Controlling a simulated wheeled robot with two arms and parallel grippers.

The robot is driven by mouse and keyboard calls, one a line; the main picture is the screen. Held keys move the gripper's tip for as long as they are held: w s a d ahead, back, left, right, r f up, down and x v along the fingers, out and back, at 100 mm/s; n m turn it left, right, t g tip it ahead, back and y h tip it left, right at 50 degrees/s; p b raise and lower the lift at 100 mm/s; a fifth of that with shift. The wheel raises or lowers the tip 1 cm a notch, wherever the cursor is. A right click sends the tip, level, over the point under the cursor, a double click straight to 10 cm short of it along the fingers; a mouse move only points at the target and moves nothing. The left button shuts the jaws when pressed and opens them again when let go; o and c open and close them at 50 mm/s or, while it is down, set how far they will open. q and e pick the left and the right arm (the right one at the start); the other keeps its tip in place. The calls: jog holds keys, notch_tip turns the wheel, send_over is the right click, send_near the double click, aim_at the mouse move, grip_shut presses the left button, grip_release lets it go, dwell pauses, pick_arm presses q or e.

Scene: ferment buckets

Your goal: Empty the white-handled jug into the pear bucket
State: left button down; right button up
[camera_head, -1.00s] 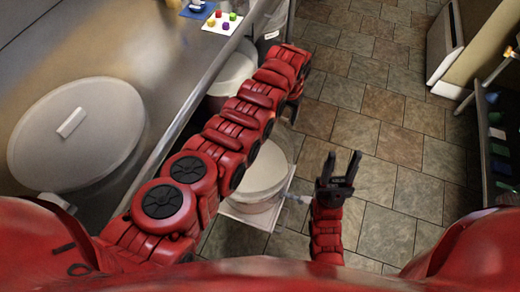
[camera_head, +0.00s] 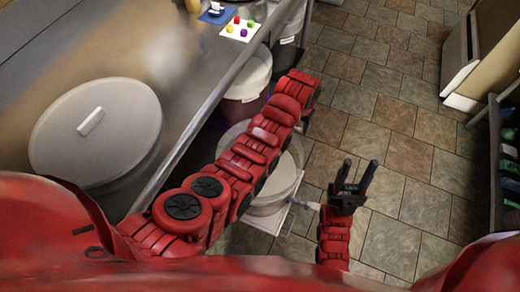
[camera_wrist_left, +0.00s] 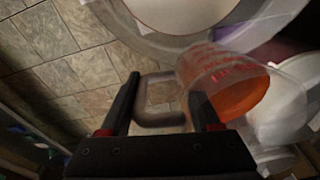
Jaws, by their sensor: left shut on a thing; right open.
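My left gripper (camera_wrist_left: 165,88) is shut on the pale grey-looking handle (camera_wrist_left: 142,102) of a clear jug (camera_wrist_left: 205,70) with red markings. Orange liquid (camera_wrist_left: 240,96) shows in the jug, which looks tilted in the blurred left wrist view. A white round bucket (camera_wrist_left: 185,12) lies beyond the jug there. In the head view my red left arm hides most of its gripper and the jug. A white bucket (camera_head: 275,188) stands on the floor beside that arm. I cannot tell which bucket is the pear one. My right gripper (camera_head: 355,175) is open and empty above the floor.
A bucket with dark red contents (camera_head: 246,85) and another bucket (camera_head: 291,25) stand along the steel counter (camera_head: 190,90). A large lidded vessel (camera_head: 60,135) is at the left. A shelf (camera_head: 496,160) stands at the right. The tiled floor (camera_head: 400,130) between is clear.

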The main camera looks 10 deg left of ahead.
pick_arm(q)
jog(key=shift+s+a+r+t+p, duration=0.15)
jog(key=shift+r+t+p, duration=0.15)
jog(key=shift+p, duration=0.35)
jog(key=t+h, duration=0.1)
jog(key=s+f+t+h+b, duration=0.1)
jog(key=t, duration=0.1)
jog(key=s+a+f+t+h, duration=0.1)
jog(key=t, duration=0.1)
jog(key=shift+s+a+b, duration=0.1)
jog(key=shift+s+b, duration=0.05)
jog(key=shift+b, duration=0.25)
jog(key=shift+s+f+t+h+b, duration=0.1)
jog(key=shift+f+t+h+b, duration=0.05)
jog(key=shift+t+h+b, duration=0.45)
jog(key=shift+r+t+h+b, duration=0.3)
jog(key=shift+r+t+b, duration=0.3)
jog(key=shift+t+b, duration=0.3)
dwell(0.6)
jog(key=shift+b, duration=0.45)
